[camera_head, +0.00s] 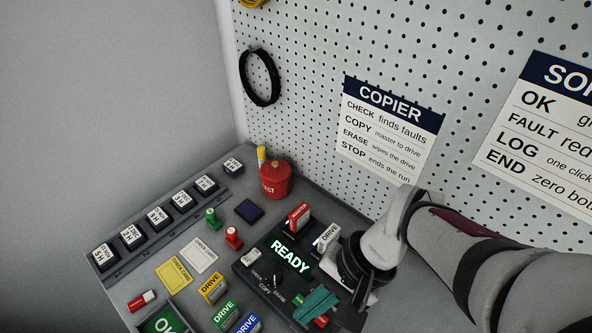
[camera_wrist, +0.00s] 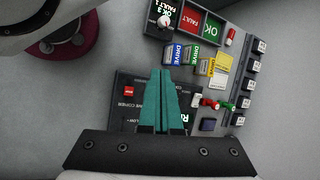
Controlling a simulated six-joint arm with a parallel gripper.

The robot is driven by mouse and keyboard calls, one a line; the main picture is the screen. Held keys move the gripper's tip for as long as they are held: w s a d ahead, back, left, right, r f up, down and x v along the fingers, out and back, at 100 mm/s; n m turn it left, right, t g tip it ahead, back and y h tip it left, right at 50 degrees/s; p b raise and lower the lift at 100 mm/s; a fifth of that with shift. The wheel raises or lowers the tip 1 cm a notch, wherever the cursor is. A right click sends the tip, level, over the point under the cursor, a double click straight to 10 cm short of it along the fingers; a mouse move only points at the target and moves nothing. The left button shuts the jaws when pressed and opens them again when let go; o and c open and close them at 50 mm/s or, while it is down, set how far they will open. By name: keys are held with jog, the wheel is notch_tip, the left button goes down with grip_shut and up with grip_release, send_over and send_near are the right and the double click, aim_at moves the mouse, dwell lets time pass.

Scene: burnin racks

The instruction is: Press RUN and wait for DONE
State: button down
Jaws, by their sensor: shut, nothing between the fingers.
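The copier (camera_head: 248,270) is a dark box on the bench, and its lit display (camera_head: 290,256) reads READY. A mode knob (camera_head: 276,283) sits among CHECK, COPY and ERASE labels; its setting is too small to tell. A red MASTER drive (camera_head: 299,216) and a white DRIVE (camera_head: 328,236) stand in its back. My gripper (camera_head: 314,305) has teal fingers, shut and empty, over the front of the copier. A small green part (camera_head: 298,299) and a red part (camera_head: 321,322) show beside the fingers. The fingers partly hide this area, and I cannot read RUN there. The wrist view shows the shut fingertips (camera_wrist: 160,74) over the copier.
A rack of labelled black slots (camera_head: 160,218) lines the left edge. A red bin (camera_head: 275,180) stands at the back. Yellow, green and blue drives and an OK tray (camera_head: 163,325) lie left of the copier. A COPIER sign (camera_head: 390,125) hangs on the pegboard.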

jog(key=w+f+m+t+y, duration=0.1)
jog(key=w+f+m+y, duration=0.1)
jog(key=w, duration=0.5)
notch_tip(320, 180, down, 2)
jog(key=shift+w+d+f+m+t+y, duration=0.25)
jog(key=shift+w+m+t+y, duration=0.15)
jog(key=shift+y, duration=0.4)
send_over(293, 298)
jog(key=d, duration=0.3)
jog(key=shift+s+a+f, duration=0.1)
jog(key=shift+s+f, duration=0.1)
jog(key=shift+f, duration=2)
jog(key=shift+s+a+f, duration=0.1)
jog(key=shift+s+f, duration=0.05)
jog(key=shift+f, duration=2.05)
jog(key=shift+f, duration=0.4)
jog(key=shift+f, duration=0.45)
jog(key=shift+r, duration=0.9)
